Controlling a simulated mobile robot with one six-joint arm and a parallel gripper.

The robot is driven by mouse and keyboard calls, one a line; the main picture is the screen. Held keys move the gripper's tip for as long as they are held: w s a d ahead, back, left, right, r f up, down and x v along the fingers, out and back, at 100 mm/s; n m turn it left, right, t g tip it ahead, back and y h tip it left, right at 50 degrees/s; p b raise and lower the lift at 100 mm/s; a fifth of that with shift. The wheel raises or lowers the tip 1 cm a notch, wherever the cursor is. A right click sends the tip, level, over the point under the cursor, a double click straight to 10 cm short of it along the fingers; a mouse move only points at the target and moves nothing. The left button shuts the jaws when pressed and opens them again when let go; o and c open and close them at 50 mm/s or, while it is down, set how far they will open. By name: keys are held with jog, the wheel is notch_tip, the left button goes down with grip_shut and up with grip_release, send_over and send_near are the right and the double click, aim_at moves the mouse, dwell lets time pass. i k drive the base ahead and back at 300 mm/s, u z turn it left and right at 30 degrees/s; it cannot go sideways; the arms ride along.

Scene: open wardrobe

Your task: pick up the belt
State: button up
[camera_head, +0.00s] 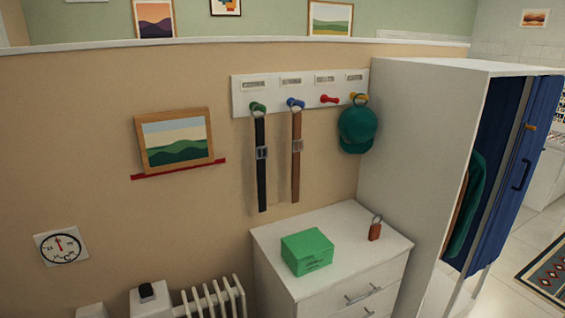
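Two belts hang from a white peg rail (300,90) on the wall. The black belt (262,180) hangs from the green peg at the left. The brown belt (296,172) hangs from the blue peg to its right. Each has a grey buckle partway down and hangs straight, apart from the other. The task does not say which belt. My gripper is not in view.
A green cap (357,130) hangs from the yellow peg; the red peg (330,99) is bare. Below stands a white dresser (345,222) with a green box (307,250) and a small brown tag-like object (375,229). The open wardrobe (425,140) is right, a radiator (215,300) lower left.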

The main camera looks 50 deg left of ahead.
aim_at(298, 144)
jog(key=z, duration=0.2)
jog(key=k, duration=0.2)
jog(key=u, duration=2.55)
jog(key=i, duration=0.95)
jog(key=u, duration=0.2)
